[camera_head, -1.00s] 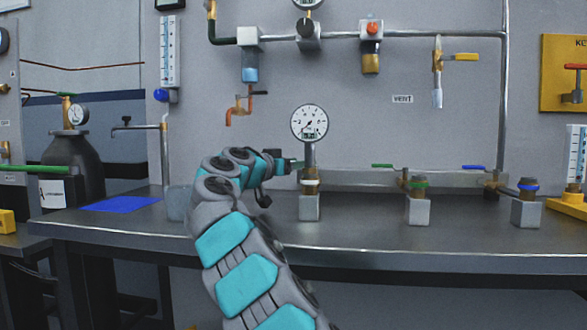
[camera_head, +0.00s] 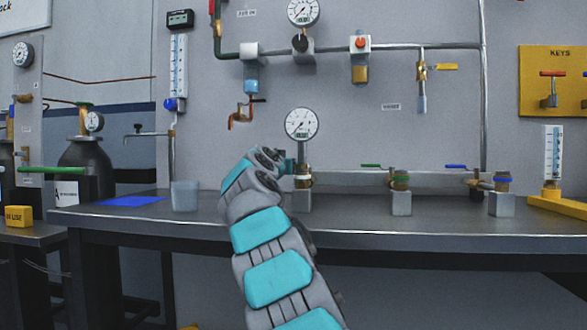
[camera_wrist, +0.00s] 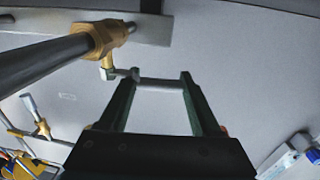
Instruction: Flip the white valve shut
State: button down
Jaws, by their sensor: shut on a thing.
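The white valve (camera_head: 302,182) is a brass valve with a white band on a grey block, below a round gauge on the bench. In the wrist view its brass body (camera_wrist: 108,38) is at the upper left. Its pale handle (camera_wrist: 160,84) reaches from the brass part to between my green fingertips. My gripper (camera_wrist: 158,80) is shut on that handle. In the head view my gripper (camera_head: 287,165) is at the valve's left side, where my wrist hides the handle and most of the fingers.
The gauge (camera_head: 301,125) rises just above the white valve. A clear beaker (camera_head: 184,196) and a blue mat (camera_head: 132,200) are to the left.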

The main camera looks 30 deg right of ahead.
jog(key=shift+y, duration=0.3)
jog(key=shift+c, duration=1.8)
grip_release()
jog(key=shift+s+a, duration=0.15)
jog(key=v, duration=0.7)
jog(key=shift+s+b, duration=0.2)
jog(key=shift+b, duration=0.2)
jog(key=shift+a+f, duration=0.15)
jog(key=shift+c, duration=0.3)
